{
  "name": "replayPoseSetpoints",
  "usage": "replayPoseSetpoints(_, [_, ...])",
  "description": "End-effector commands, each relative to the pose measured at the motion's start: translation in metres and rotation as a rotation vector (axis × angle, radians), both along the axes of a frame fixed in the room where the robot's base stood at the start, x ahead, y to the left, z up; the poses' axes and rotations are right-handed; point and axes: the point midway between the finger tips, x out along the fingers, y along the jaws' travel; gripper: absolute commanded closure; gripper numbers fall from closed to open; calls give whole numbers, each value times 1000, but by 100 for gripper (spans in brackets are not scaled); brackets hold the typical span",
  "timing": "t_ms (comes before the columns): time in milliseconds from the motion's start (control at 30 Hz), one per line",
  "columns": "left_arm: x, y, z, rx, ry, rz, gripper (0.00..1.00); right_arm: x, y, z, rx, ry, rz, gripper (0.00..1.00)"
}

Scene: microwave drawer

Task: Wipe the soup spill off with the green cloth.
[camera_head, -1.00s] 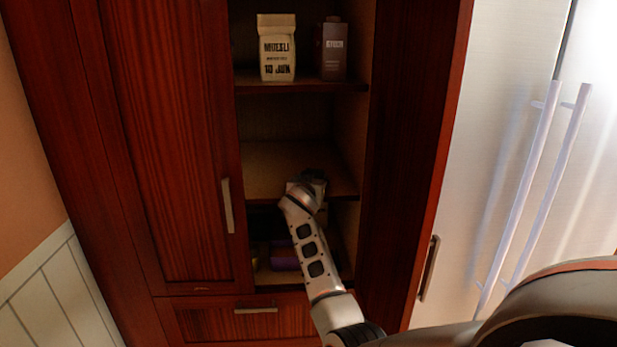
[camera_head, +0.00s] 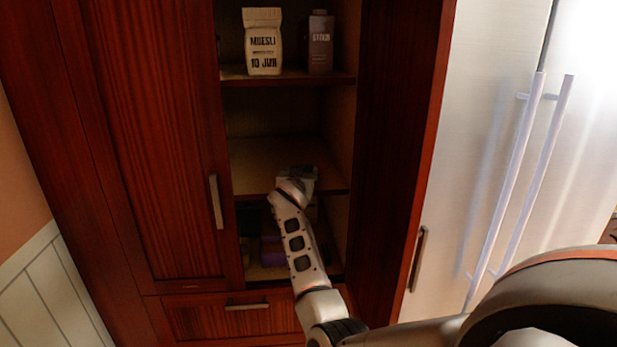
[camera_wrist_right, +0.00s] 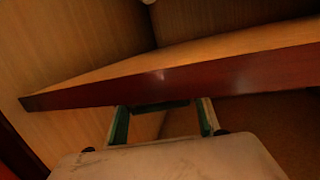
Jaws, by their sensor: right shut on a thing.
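My right gripper (camera_head: 309,174) is at the front edge of the middle shelf in the open cupboard, partly hidden by its wrist in the head view. In the right wrist view, its two fingers (camera_wrist_right: 163,120) stand apart just below the shelf's front edge. Dark green material, which looks like the green cloth (camera_wrist_right: 160,106), shows between and along the fingers; the gripper is shut on it. Most of the cloth is hidden. I cannot make out the soup spill in either view. My left gripper is not in view.
The middle shelf (camera_head: 262,170) looks bare where visible. A muesli bag (camera_head: 263,42) and a dark carton (camera_head: 320,45) stand on the shelf above. A purple thing (camera_head: 271,252) lies low in the cupboard. A closed door (camera_head: 140,150) is left; the fridge (camera_head: 480,150) is right.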

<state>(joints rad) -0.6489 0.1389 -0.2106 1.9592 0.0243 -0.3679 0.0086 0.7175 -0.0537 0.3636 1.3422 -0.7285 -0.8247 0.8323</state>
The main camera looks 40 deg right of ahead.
Motion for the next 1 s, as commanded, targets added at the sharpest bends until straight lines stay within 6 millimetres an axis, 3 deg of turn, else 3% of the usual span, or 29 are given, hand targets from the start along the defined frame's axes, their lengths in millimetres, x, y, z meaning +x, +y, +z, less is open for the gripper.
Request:
replayPoseSetpoints(700, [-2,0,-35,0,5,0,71,23,37,-3,4,2,2,80])
replayPoseSetpoints(1000, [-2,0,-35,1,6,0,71,22,35,0,2,2,0,80])
